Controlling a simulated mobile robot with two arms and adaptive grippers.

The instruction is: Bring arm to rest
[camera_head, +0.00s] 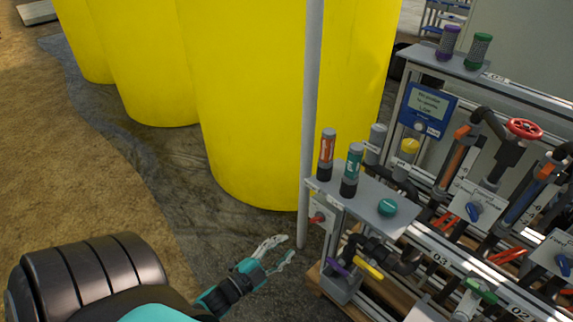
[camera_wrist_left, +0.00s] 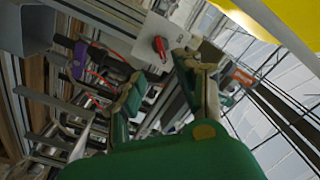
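My left gripper (camera_head: 281,252) shows at the bottom middle of the head view, left of the skid and clear of it. Its two fingers are spread apart with nothing between them. In the left wrist view the gripper (camera_wrist_left: 160,85) points towards the skid, where a white plate with a red handle (camera_wrist_left: 160,48) shows beyond the fingers. My left arm comes in from the bottom left of the head view. My right gripper shows in neither view.
The skid's grey shelf (camera_head: 345,190) holds an orange-labelled cartridge (camera_head: 327,150) and a teal one (camera_head: 351,168). A grey pole (camera_head: 311,120) stands close behind my gripper. Large yellow tanks (camera_head: 250,100) stand behind. Valves and pipes crowd the right. Open ground (camera_head: 100,180) lies left.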

